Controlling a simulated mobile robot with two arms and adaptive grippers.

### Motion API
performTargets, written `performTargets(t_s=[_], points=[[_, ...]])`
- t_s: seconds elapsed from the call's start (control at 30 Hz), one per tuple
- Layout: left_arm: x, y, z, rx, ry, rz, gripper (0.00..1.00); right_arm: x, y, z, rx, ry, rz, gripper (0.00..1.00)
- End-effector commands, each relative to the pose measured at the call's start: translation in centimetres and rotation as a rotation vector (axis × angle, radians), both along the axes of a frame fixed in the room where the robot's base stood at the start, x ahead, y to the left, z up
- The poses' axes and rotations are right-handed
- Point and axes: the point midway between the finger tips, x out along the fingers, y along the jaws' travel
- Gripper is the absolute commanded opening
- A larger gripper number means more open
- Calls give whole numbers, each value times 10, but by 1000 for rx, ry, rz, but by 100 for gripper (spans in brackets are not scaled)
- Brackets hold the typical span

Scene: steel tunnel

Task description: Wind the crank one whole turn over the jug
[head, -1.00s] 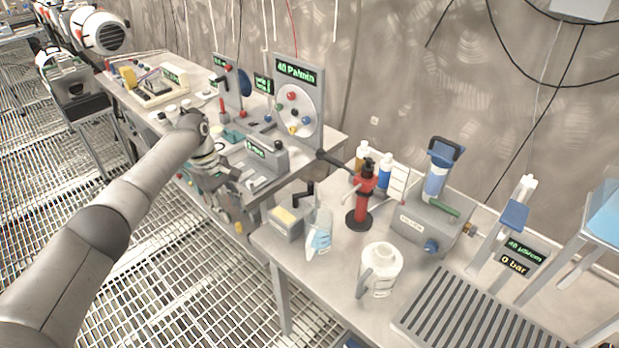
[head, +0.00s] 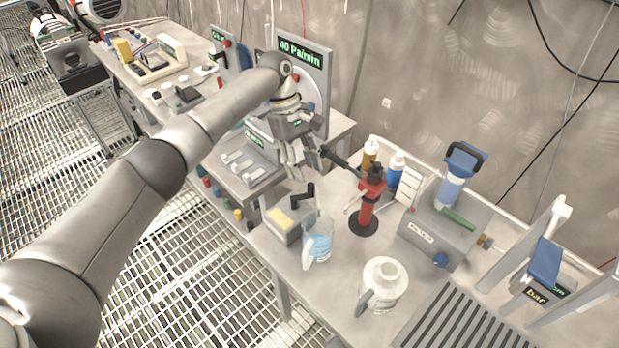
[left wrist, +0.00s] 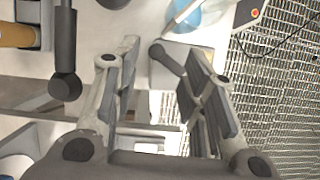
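A small grey box (head: 284,228) carries a short black crank (head: 303,196) at the front bench's left edge. A clear jug with blue liquid (head: 319,243) stands beside it; its blue part shows at the top of the left wrist view (left wrist: 196,14). A red stand (head: 368,203) behind has a long black arm (head: 343,161) reaching left, seen at upper left in the left wrist view (left wrist: 64,45). My left gripper (head: 302,172) is open and empty above the small box, near the arm's end; fingers show apart in the left wrist view (left wrist: 168,55). My right gripper is out of view.
A white lidded jug (head: 384,283) stands at the front. Brown (head: 370,152) and blue (head: 396,170) bottles stand behind the red stand. A grey unit (head: 440,232) is at right. The rear bench's panel (head: 313,62) rises close behind my left arm.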

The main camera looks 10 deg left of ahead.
Motion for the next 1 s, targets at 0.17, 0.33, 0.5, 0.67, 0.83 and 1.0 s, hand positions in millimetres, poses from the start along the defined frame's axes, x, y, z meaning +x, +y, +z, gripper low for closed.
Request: performTargets(t_s=[0.17, 0.33, 0.5, 0.67, 0.83, 1.0], points=[[-8, -9, -28, 1, 2, 0, 39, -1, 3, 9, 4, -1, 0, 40], [-11, -15, -45, 0, 0, 0, 39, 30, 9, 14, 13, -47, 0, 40], [-12, -16, -50, -1, -1, 0, 39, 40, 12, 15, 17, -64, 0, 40], [-12, -16, -50, -1, -1, 0, 39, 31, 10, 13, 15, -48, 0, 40], [-12, -16, -50, -1, -1, 0, 21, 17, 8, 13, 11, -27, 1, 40], [-12, -16, -50, -1, -1, 0, 0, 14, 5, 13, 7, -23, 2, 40]])
